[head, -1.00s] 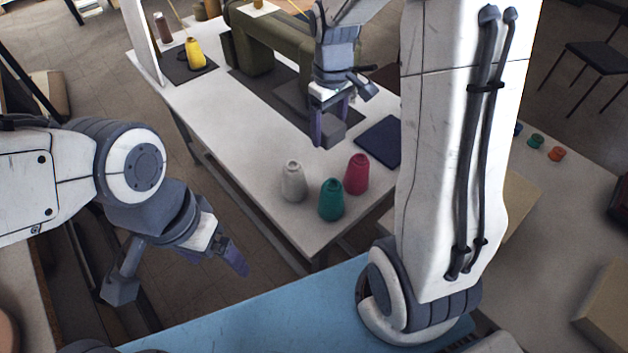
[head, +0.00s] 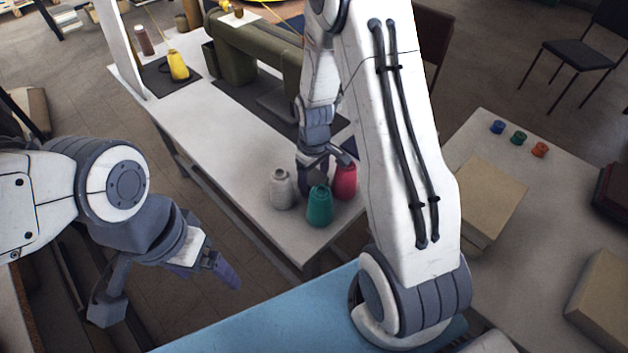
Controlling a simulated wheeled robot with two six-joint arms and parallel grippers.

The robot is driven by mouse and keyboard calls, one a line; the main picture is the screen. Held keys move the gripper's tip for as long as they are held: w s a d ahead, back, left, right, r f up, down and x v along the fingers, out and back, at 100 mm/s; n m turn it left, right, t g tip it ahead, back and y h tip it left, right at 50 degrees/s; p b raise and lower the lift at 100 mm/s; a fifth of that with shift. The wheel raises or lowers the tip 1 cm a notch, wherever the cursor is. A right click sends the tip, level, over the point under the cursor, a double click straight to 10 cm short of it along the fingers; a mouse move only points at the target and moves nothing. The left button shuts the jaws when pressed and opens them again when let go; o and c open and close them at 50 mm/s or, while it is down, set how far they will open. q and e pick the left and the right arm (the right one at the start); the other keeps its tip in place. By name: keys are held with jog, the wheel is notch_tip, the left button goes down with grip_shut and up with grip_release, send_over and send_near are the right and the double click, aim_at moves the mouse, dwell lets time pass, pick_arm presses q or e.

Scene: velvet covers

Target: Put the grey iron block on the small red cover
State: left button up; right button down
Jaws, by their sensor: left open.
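My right gripper (head: 320,174) points down over the white table, just behind the spools. A small dark grey block (head: 317,178), which looks like the grey iron block, sits between its fingers. The green spool partly hides it from below. My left gripper (head: 212,268) is open and empty, off the table's left front side and far from the block. I cannot make out the small red cover; my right arm hides part of the table. A sliver of a dark blue cover (head: 349,145) shows behind the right gripper.
White (head: 281,190), green (head: 319,207) and crimson (head: 344,182) cone spools stand close beneath the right gripper. An olive sewing machine (head: 255,45) stands behind. A yellow spool (head: 178,66) is at the back left. A right-hand table holds boxes (head: 485,200) and small spools.

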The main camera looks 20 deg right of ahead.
jog(key=shift+f, duration=0.3)
